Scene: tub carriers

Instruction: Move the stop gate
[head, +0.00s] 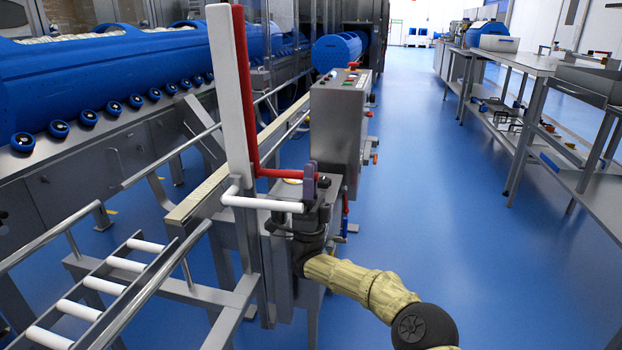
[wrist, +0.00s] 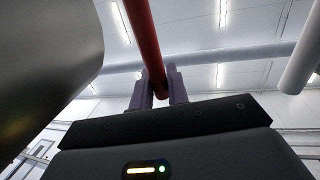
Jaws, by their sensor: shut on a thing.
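The stop gate is a tall white upright panel (head: 228,95) with a red bar (head: 243,85) along its right edge. At the bottom the red bar bends and runs right as a handle (head: 275,173). My gripper (head: 310,176) is at the right end of this handle, below and right of the panel. In the wrist view the red bar (wrist: 146,50) comes down between the two grey fingers of my gripper (wrist: 158,86), which are shut on it. The exact contact is small in the head view.
A white horizontal bar (head: 262,204) sticks out just left of my gripper. A roller track (head: 105,285) with metal rails is at the lower left. A grey control box (head: 338,125) stands close behind my gripper. The blue floor (head: 440,190) to the right is clear up to the benches.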

